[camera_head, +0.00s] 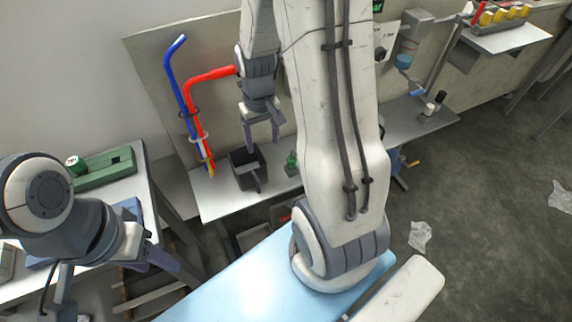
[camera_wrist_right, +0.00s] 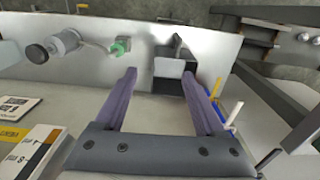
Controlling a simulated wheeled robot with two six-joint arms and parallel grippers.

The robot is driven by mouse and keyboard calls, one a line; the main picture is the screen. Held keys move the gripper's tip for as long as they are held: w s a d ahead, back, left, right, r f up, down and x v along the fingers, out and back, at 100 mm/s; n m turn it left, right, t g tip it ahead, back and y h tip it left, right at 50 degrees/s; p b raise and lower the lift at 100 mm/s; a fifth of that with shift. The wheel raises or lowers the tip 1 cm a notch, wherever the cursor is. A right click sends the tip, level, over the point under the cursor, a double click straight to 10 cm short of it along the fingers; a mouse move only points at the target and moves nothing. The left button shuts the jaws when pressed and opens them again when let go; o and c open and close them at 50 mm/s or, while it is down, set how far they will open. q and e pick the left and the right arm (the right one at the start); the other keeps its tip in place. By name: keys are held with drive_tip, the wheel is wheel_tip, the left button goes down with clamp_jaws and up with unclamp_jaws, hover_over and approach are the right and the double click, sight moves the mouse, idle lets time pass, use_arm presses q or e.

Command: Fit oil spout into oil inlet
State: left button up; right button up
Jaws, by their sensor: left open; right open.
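I cannot tell for sure which parts are the oil spout and the oil inlet. A small green fitting (camera_head: 291,160) stands on the shelf right of a dark open box (camera_head: 241,175). The right wrist view also shows the green fitting (camera_wrist_right: 120,47) and the box (camera_wrist_right: 177,62). My right gripper (camera_head: 262,143) points down above the box; its two purple fingers (camera_wrist_right: 163,88) are apart with nothing gripped between them. My left gripper (camera_head: 160,256) is at the lower left, open, beside the side table. My right arm hides part of the shelf.
Bent red (camera_head: 207,74) and blue (camera_head: 173,75) tubes stand against the back panel, left of my right gripper. A green case (camera_head: 107,169) lies on the left table. A light-blue surface (camera_head: 235,285) is in front. Crumpled plastic (camera_head: 420,236) lies on the floor.

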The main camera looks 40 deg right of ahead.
sight(291, 158)
drive_tip(key=d+f+m, duration=0.1)
drive_tip(key=d+f, duration=0.1)
drive_tip(key=d, duration=0.1)
drive_tip(key=d+f+b, duration=0.1)
drive_tip(key=d+f, duration=0.1)
drive_tip(key=f, duration=0.1)
drive_tip(key=s+d+f+m+b, duration=0.1)
drive_tip(key=d+f, duration=0.1)
drive_tip(key=d, duration=0.1)
drive_tip(key=shift+s+d+f+m, duration=0.1)
drive_tip(key=shift+d+f+m, duration=0.2)
drive_tip(key=shift+d+f, duration=0.05)
wheel_tip(291, 158, down, 7)
drive_tip(key=shift+d+r+b, duration=0.1)
drive_tip(key=shift+b, duration=0.65)
use_arm(q)
wheel_tip(291, 158, down, 5)
drive_tip(key=shift+r, duration=0.2)
use_arm(e)
clamp_jaws()
